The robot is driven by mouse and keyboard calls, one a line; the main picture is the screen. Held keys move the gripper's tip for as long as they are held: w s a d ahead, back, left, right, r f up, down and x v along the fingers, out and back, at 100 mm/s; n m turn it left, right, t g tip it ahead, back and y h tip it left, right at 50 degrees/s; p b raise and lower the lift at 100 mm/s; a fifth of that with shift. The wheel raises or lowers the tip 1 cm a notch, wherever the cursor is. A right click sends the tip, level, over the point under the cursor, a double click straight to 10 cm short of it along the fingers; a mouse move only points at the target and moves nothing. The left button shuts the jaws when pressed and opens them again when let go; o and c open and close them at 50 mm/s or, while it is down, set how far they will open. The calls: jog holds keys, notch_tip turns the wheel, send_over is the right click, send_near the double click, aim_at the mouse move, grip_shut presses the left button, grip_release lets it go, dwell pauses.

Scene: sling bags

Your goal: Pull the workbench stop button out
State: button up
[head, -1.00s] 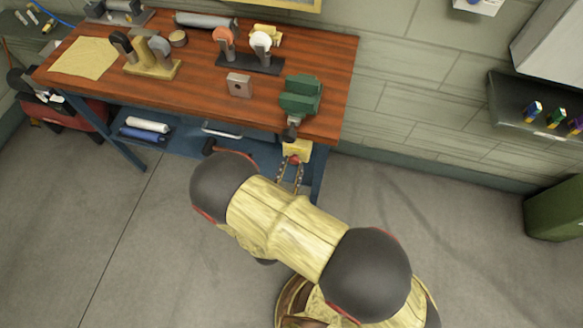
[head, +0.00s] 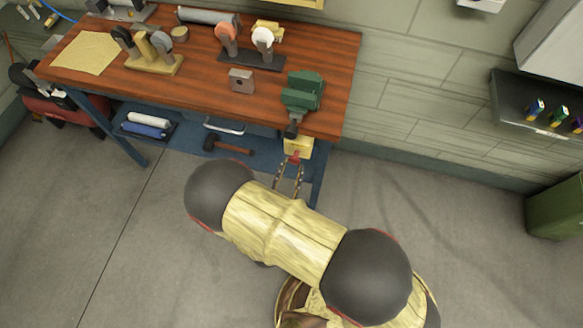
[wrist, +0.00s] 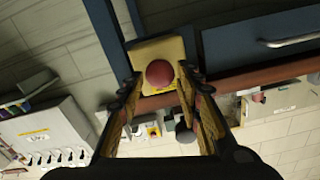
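The stop button is a round red knob (wrist: 159,74) on a yellow box (wrist: 150,50) fixed at the workbench's front right corner. In the head view the red knob (head: 294,158) and yellow box (head: 300,148) show below the green vise. My gripper (wrist: 158,77) is open, its fingers on either side of the red knob in the wrist view, with a gap on each side. In the head view my gripper (head: 289,166) is just in front of the knob. How deep the fingertips reach past the knob I cannot tell.
The workbench (head: 200,90) has a wooden top and blue frame. The green vise (head: 302,92) sits at its front right corner, its handle hanging near the button box. A hammer (head: 228,146) lies on the lower shelf. The floor in front is clear.

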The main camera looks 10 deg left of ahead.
jog(key=o, duration=0.3)
notch_tip(320, 180, up, 10)
jog(key=shift+r, duration=0.1)
dwell(0.7)
dwell(0.5)
